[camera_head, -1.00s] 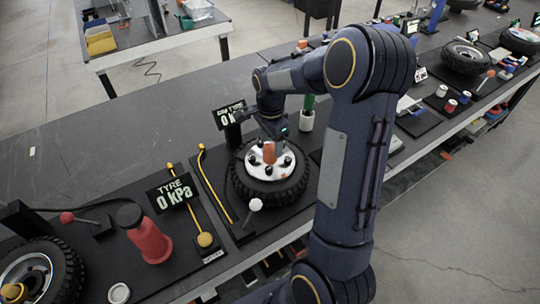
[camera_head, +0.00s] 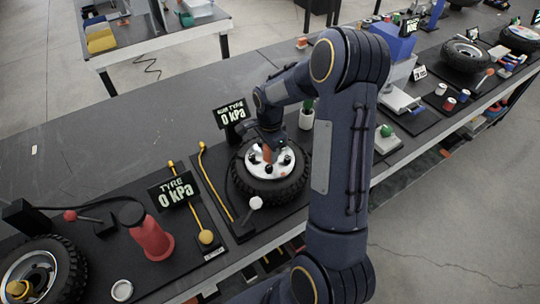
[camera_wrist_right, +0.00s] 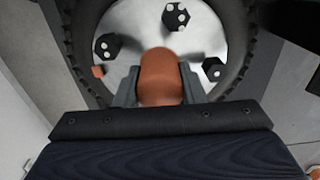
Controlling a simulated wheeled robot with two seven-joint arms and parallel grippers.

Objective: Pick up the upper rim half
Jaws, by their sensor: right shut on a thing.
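The upper rim half is the silver-white disc (camera_head: 259,169) with several black lugs, lying inside the black tyre (camera_head: 290,188) on the bench. An orange upright handle (camera_head: 267,154) stands at its middle. My right gripper (camera_head: 268,147) has come down from above and is shut on this handle. In the right wrist view, the two grey fingers (camera_wrist_right: 160,84) press on either side of the orange handle (camera_wrist_right: 160,70), with the disc (camera_wrist_right: 137,22) just beyond. The disc appears to sit within the tyre; its lower edge is hidden. My left gripper is not in view.
A pressure display (camera_head: 232,114) stands just behind the tyre. A yellow bent rod (camera_head: 213,185) lies to its left, and a white ball-topped lever (camera_head: 256,203) is in front.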

